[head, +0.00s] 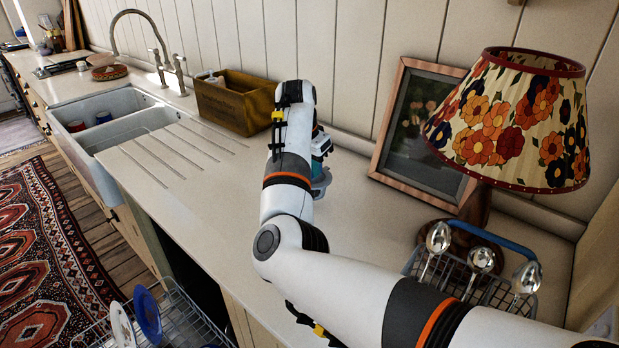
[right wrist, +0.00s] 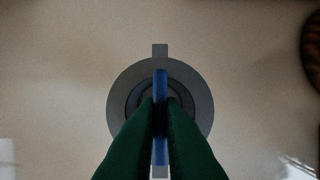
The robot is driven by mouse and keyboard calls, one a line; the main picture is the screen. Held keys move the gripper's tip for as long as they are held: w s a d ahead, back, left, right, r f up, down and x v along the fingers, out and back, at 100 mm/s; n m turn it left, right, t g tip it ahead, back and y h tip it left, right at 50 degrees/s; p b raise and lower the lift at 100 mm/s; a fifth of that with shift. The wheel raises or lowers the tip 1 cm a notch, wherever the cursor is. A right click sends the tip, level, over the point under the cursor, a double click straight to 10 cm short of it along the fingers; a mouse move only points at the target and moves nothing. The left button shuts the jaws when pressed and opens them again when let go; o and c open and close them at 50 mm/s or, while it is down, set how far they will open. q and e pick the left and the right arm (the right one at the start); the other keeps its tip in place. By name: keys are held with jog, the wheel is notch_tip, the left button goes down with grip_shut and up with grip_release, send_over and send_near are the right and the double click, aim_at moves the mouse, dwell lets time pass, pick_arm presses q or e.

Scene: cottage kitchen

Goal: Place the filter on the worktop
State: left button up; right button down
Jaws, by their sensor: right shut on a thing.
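The filter is a round grey disc (right wrist: 120,92) with a tab and a blue upright piece between my fingers. My right gripper (right wrist: 160,108) is shut on that blue piece, with the disc below the fingertips. In the head view the filter (head: 322,184) shows partly as a grey rim behind my right arm, low over the pale worktop (head: 215,215). The right gripper (head: 321,160) is mostly hidden there by the wrist. I cannot tell whether the filter touches the worktop. My left gripper is not in view.
A wooden box (head: 235,105) stands left of the gripper. A picture frame (head: 392,130) leans on the wall, beside a floral lamp (head: 500,130). A wire basket with spoons (head: 481,260) stands at right. The sink (head: 100,120) is at left. The ridged drainboard between is clear.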

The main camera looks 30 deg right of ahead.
aim_at(312, 177)
jog(key=shift+f+p, duration=0.3)
jog(key=shift+f, duration=1.7)
jog(key=shift+f, duration=0.1)
jog(key=c, duration=1.6)
grip_release()
jog(key=shift+o, duration=0.2)
jog(key=b+v, duration=0.1)
jog(key=v, duration=1.1)
jog(key=shift+r, duration=0.2)
